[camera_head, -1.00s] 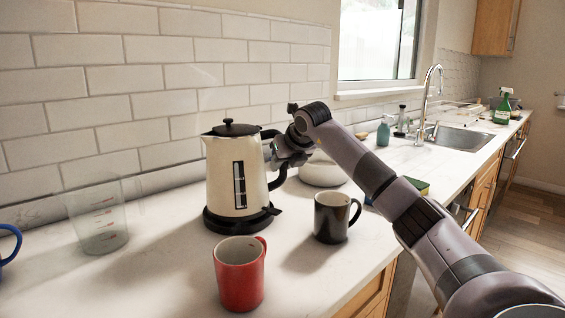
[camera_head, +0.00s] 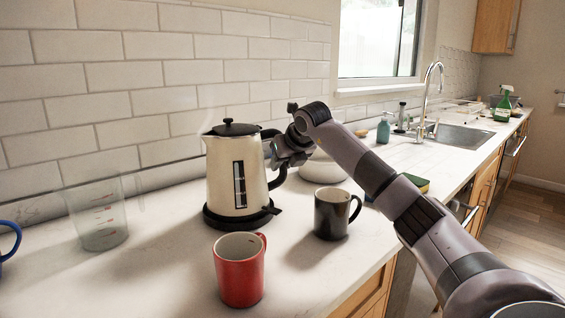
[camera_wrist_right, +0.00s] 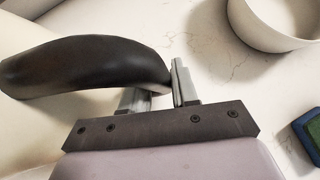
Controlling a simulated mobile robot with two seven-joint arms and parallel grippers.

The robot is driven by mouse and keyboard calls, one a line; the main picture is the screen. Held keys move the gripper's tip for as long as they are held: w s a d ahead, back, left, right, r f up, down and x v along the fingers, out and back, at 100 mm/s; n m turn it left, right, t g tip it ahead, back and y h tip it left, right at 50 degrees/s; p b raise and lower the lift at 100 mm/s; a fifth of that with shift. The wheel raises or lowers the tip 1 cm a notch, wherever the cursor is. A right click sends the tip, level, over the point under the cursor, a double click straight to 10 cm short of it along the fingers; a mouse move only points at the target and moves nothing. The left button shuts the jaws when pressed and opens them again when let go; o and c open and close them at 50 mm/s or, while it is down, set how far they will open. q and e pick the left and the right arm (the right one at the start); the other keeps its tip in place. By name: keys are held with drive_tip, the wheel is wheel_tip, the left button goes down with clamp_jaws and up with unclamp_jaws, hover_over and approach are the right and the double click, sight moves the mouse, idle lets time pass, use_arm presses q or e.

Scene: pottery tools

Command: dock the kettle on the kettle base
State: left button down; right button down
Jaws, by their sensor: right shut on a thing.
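The cream kettle (camera_head: 222,175) with black lid and handle stands upright over the round black kettle base (camera_head: 215,222) near the tiled wall. Its bottom meets the base with no clear gap; I cannot tell if it is fully seated. My right gripper (camera_head: 277,157) is at the kettle's right side, shut on its black handle. In the right wrist view the fingers of the right gripper (camera_wrist_right: 160,88) are at the end of the dark handle (camera_wrist_right: 80,62), which partly hides one finger. My left gripper is out of view.
A red mug (camera_head: 239,275) stands in front of the kettle and a black mug (camera_head: 331,216) to its right. A clear measuring cup (camera_head: 98,220) is at left.

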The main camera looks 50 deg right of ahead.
drive_tip(key=c, duration=1.1)
unclamp_jaws()
drive_tip(key=shift+c, duration=0.2)
drive_tip(key=shift+f, duration=0.35)
drive_tip(key=p+v, duration=0.1)
drive_tip(key=v, duration=1)
drive_tip(key=shift+r, duration=0.2)
drive_tip(key=shift+s, duration=0.1)
